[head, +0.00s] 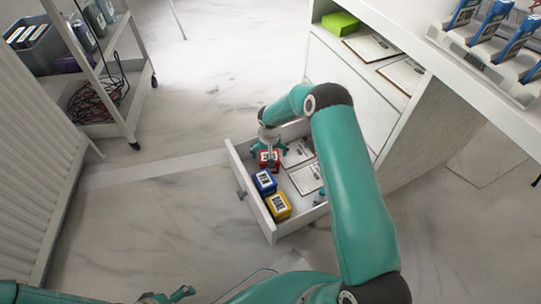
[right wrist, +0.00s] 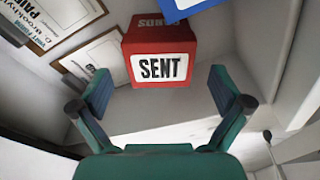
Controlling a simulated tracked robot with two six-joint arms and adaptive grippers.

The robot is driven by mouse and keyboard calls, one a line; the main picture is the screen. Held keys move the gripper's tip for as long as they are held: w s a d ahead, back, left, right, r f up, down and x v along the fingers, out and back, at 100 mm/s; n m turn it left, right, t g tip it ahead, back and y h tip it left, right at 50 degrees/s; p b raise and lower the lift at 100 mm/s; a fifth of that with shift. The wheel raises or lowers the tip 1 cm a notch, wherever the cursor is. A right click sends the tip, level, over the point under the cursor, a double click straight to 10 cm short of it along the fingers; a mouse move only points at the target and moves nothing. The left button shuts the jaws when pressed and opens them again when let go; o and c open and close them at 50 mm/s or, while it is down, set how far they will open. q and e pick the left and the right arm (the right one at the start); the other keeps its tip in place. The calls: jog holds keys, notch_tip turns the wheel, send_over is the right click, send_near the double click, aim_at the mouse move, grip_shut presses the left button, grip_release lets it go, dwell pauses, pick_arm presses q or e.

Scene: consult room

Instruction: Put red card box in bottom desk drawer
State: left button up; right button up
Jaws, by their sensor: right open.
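The open bottom desk drawer (head: 240,172) juts out from the white desk unit. The red card box (head: 268,157) is inside it, at the far left end, partly covered by my right gripper (head: 267,150). In the right wrist view the red box (right wrist: 160,42) shows a white "SENT" label. There my right gripper (right wrist: 163,95) is open, its fingers spread wider than the box, and the box stands just beyond the fingertips, not gripped. My left gripper (head: 168,297) shows only partly at the bottom edge of the head view; its opening is unclear.
A blue box (head: 265,182) and a yellow box (head: 278,206) stand in the drawer along its front. Framed papers (head: 306,178) lie behind them. A green box (head: 340,23) sits on the shelf above. A trolley (head: 118,128) stands at left; the floor between is clear.

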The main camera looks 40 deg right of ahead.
notch_tip(320, 180, up, 8)
jog(key=p, duration=0.2)
jog(key=shift+s+a+r, duration=0.25)
jog(key=shift+s+a, duration=0.05)
jog(key=shift+s, duration=0.15)
